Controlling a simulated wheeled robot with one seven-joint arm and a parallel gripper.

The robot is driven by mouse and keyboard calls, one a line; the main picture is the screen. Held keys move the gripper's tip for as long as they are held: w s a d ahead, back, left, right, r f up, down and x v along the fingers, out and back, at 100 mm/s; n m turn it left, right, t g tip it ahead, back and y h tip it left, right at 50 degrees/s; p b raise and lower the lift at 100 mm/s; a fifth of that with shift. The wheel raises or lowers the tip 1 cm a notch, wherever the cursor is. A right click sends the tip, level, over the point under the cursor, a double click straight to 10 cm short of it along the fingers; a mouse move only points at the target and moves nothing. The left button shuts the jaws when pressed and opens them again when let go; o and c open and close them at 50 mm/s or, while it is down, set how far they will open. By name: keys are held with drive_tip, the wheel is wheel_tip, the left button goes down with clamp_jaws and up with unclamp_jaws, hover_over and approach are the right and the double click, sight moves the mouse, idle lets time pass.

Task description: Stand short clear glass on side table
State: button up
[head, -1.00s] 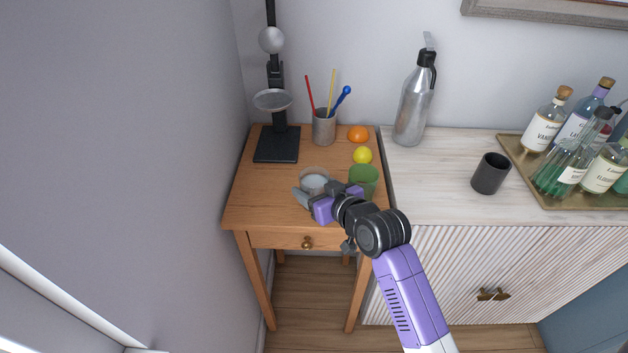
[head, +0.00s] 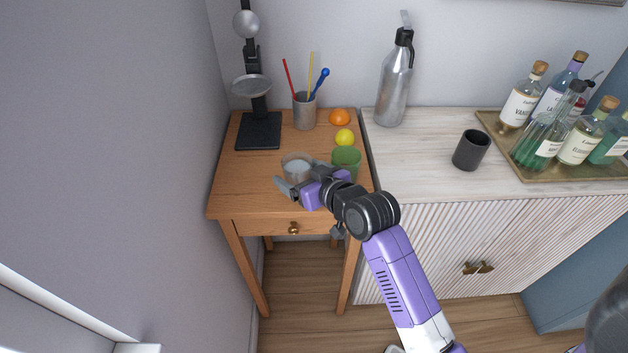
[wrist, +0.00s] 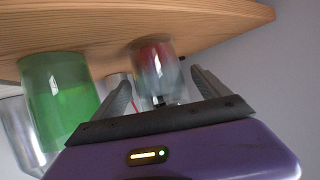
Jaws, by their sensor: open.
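The short clear glass (head: 297,165) stands upright on the wooden side table (head: 236,188), near its front middle. It also shows in the wrist view (wrist: 155,68), where the table appears at the top. My gripper (head: 300,180) is open, low over the table's front, at the near side of the glass. In the wrist view the glass lies between the two spread fingers of my gripper (wrist: 162,92). Gaps show on both sides there. The gripper partly covers the glass's lower part in the head view.
A green glass (head: 346,160) stands close right of my gripper. A lemon (head: 345,137), an orange (head: 340,117), a cup of stirrers (head: 305,112) and a black stand (head: 258,132) are behind. A pale cabinet (head: 425,155) with a dark cup (head: 471,150) adjoins at right.

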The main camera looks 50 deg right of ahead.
drive_tip(key=v, duration=1.1)
drive_tip(key=s+a+f+n+y, duration=0.1)
drive_tip(key=s+a+f, duration=0.4)
drive_tip(key=s+a, duration=0.4)
drive_tip(key=s+a+r+n+t+y, duration=0.2)
drive_tip(key=s+a+r+n+y, duration=0.1)
drive_tip(key=s+a, duration=0.6)
drive_tip(key=s, duration=0.3)
drive_tip(key=shift+a+b, duration=0.35)
drive_tip(key=shift+a, duration=0.05)
